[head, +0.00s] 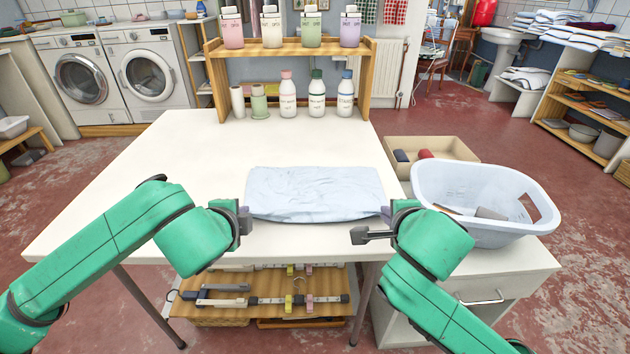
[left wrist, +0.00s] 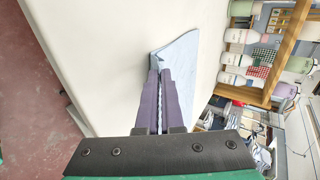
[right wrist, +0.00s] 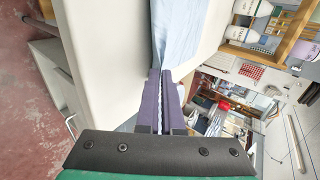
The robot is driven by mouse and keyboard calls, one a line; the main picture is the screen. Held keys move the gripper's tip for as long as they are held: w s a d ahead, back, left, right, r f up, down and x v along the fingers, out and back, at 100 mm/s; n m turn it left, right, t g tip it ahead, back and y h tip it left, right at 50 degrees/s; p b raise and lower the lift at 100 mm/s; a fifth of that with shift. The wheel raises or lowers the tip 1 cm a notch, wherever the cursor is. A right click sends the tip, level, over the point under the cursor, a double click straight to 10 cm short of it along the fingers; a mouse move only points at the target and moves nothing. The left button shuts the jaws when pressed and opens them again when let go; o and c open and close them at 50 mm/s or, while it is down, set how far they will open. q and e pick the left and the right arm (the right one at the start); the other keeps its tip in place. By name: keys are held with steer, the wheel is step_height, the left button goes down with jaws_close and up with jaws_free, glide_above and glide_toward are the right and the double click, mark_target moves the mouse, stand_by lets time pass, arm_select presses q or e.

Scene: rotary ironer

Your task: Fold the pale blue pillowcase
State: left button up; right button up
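The pale blue pillowcase (head: 315,190) lies as a wrinkled rectangle on the white table, near its front edge. My left gripper (head: 245,212) is at its left front corner, and in the left wrist view the fingers (left wrist: 160,90) are closed with a thin strip of blue cloth (left wrist: 180,55) between them. My right gripper (head: 384,210) is at its right front corner, and in the right wrist view its fingers (right wrist: 162,92) are closed on the cloth (right wrist: 180,35). Whether the front edge is lifted off the table is hard to tell.
A white laundry basket (head: 485,190) stands close to the right on a cabinet, in front of a cardboard box (head: 455,148). Bottles (head: 317,100) and a wooden shelf (head: 290,48) stand at the back of the table (head: 160,190). The table left of and behind the cloth is clear.

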arm_select(q)
steer(key=o, duration=0.8)
steer(key=shift+c, duration=0.2)
arm_select(e)
steer(key=o, duration=0.8)
steer(key=shift+c, duration=0.2)
arm_select(q)
steer(key=shift+r, duration=0.1)
arm_select(e)
steer(key=shift+r, duration=0.1)
arm_select(q)
steer(key=s+r, duration=0.4)
steer(key=r, duration=0.5)
arm_select(e)
steer(key=s+r, duration=0.4)
steer(key=r, duration=0.5)
arm_select(q)
steer(key=shift+s+f, duration=0.1)
steer(key=shift+f, duration=0.05)
arm_select(e)
steer(key=shift+s+f, duration=0.1)
steer(key=shift+f, duration=0.05)
